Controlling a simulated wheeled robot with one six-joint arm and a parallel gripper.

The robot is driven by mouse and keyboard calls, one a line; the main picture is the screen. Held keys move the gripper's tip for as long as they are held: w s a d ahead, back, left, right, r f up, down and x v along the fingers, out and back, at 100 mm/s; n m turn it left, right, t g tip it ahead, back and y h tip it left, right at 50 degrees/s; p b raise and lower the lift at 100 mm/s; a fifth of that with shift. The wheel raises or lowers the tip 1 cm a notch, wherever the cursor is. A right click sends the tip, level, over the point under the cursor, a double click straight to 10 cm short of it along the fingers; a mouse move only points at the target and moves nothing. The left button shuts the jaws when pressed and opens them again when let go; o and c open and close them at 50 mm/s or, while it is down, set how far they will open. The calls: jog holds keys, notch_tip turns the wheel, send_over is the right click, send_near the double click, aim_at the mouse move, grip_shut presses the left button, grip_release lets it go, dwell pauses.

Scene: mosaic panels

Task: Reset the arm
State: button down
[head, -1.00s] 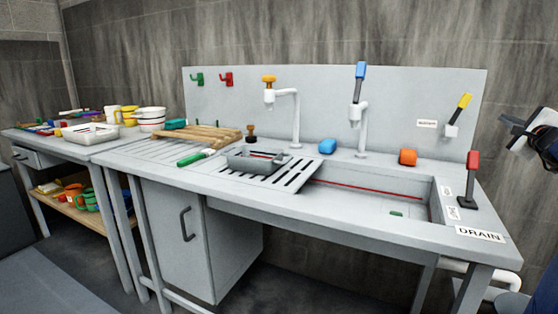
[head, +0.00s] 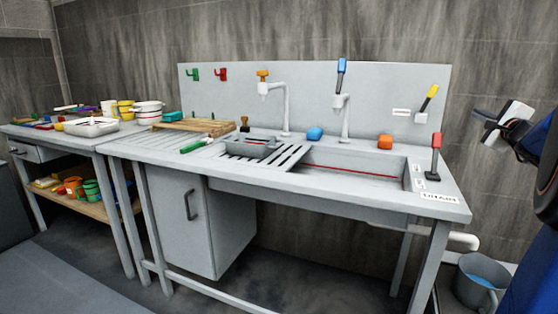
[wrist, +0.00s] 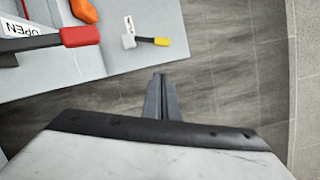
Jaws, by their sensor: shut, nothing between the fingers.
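My gripper (head: 483,124) is at the right of the head view, in the air to the right of the sink bench (head: 330,192) and touching nothing. In the wrist view its fingers (wrist: 160,98) are together, with nothing between them, over bare floor and wall. My arm enters the head view from the right edge.
The bench's right end carries a red-handled lever (head: 436,150); its handle is also in the wrist view (wrist: 80,37). A yellow-handled lever (head: 428,100) is on the back panel. An orange block (head: 385,141) sits behind the basin. A grey bucket (head: 482,278) stands on the floor.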

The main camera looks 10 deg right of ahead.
jog(key=a+f+n+g+y, duration=0.1)
jog(key=a+f+n+y, duration=0.25)
jog(key=a, duration=0.65)
jog(key=a+f+n+g+y, duration=0.1)
jog(key=a+f+n+y, duration=0.2)
jog(key=a, duration=0.8)
jog(key=s+a+f+n+g+y, duration=0.2)
jog(key=s+a+f+n, duration=0.15)
jog(key=a, duration=0.45)
jog(key=s+a+f+n+g+y, duration=0.1)
jog(key=s+a+f+n+g, duration=0.3)
jog(key=a, duration=0.5)
jog(key=s+a+f+n+g, duration=0.3)
jog(key=s+a+f+n, duration=0.4)
jog(key=s+f, duration=0.45)
jog(key=s+d+f+n+g+h, duration=0.2)
jog(key=s+f+n+h, duration=0.2)
jog(key=s+f, duration=0.4)
jog(key=s, duration=0.4)
